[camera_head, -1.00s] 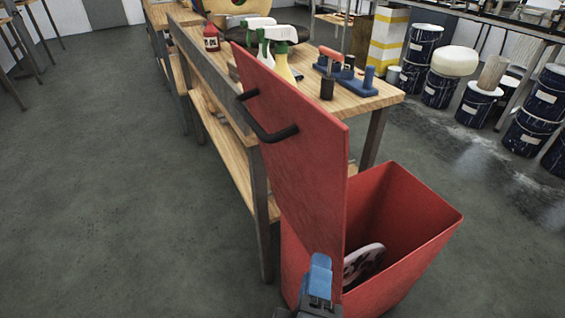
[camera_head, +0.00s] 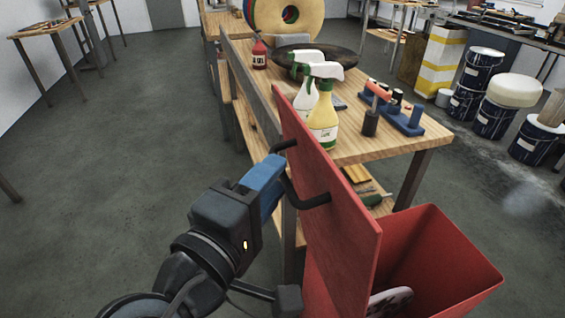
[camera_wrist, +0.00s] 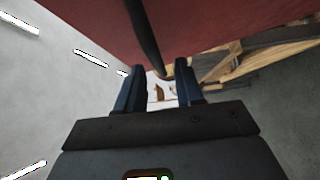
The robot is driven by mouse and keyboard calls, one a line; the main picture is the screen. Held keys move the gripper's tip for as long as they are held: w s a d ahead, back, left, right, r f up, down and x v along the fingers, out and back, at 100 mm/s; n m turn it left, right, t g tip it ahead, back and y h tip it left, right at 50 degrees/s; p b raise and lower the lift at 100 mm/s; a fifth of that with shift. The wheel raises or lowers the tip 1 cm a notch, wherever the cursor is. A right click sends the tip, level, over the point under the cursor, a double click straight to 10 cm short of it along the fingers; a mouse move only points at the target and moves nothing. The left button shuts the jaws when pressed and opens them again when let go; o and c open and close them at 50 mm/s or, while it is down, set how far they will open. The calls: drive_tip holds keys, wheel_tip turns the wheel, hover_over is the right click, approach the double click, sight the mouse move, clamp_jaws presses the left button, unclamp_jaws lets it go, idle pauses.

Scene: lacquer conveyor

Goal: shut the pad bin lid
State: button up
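The red pad bin (camera_head: 455,262) stands at the lower right with its top open. Its red lid (camera_head: 335,215) stands upright on the bin's left side. A black bar handle (camera_head: 312,200) sticks out from the lid's left face. My gripper (camera_head: 276,168) is beside that face, its blue fingers close to the handle. In the wrist view my gripper (camera_wrist: 158,68) has its fingers apart, with the handle (camera_wrist: 147,35) running toward the gap between them. I cannot tell whether the bar lies between the fingers. The lid (camera_wrist: 85,25) fills the top there.
A round pad (camera_head: 390,300) shows inside the bin. Behind the lid, a wooden workbench (camera_head: 395,145) holds spray bottles (camera_head: 323,115), a red bottle (camera_head: 259,52) and a blue tool rack (camera_head: 402,118). Paint buckets (camera_head: 480,70) stand at the right.

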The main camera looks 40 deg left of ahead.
drive_tip(key=shift+w+a, duration=0.15)
drive_tip(key=shift+w, duration=0.75)
drive_tip(key=shift+w+a, duration=0.1)
drive_tip(key=shift+w, duration=0.75)
clamp_jaws()
drive_tip(key=shift+f, duration=0.1)
